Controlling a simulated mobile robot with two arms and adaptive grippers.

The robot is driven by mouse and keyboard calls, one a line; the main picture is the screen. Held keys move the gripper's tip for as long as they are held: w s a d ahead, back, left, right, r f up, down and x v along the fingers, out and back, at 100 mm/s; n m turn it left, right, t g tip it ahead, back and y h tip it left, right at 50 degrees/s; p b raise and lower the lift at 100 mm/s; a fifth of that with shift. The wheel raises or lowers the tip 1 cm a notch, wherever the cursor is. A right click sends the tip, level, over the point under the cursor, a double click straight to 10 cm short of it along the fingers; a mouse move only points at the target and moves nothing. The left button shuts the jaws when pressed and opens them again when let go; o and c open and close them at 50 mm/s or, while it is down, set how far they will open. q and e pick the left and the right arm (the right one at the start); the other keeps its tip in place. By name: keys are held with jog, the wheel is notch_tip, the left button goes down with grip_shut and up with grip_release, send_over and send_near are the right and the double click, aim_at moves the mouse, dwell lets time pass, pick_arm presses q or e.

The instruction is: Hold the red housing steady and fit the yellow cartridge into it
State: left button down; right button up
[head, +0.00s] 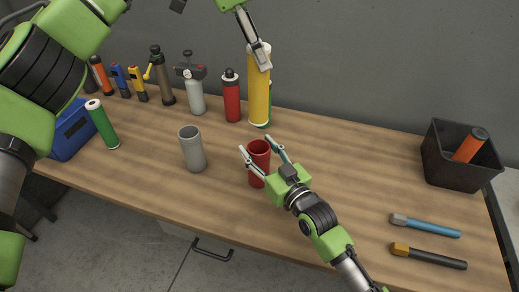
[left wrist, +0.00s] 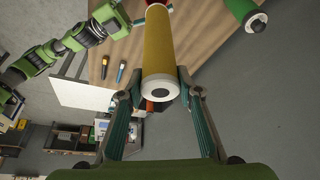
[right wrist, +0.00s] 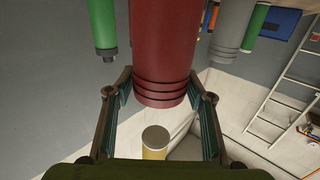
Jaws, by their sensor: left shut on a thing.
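The yellow cartridge (head: 259,90) is held upright in my left gripper (head: 260,55), above the tabletop at the back. In the left wrist view the cartridge (left wrist: 172,50) is between both fingers, its pale end with a dark centre facing the camera. The red housing (head: 259,150) stands upright with its open mouth up, in front of the cartridge and apart from it. My right gripper (head: 264,160) has its fingers spread on either side of the housing. In the right wrist view the housing (right wrist: 162,50) is between the fingertips; contact is unclear.
A grey cup (head: 192,150) stands left of the housing. A red bottle (head: 232,98) and a green tube (head: 268,118) stand close to the cartridge. Several tools line the back left. A black bin (head: 450,170) and two tools (head: 428,257) are at the right.

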jog(key=c, duration=0.7)
pick_arm(q)
notch_tip(320, 180, down, 23)
jog(key=shift+f, duration=0.1)
jog(key=c, duration=1.5)
grip_release()
jog(key=shift+o, duration=0.2)
jog(key=v, duration=1.2)
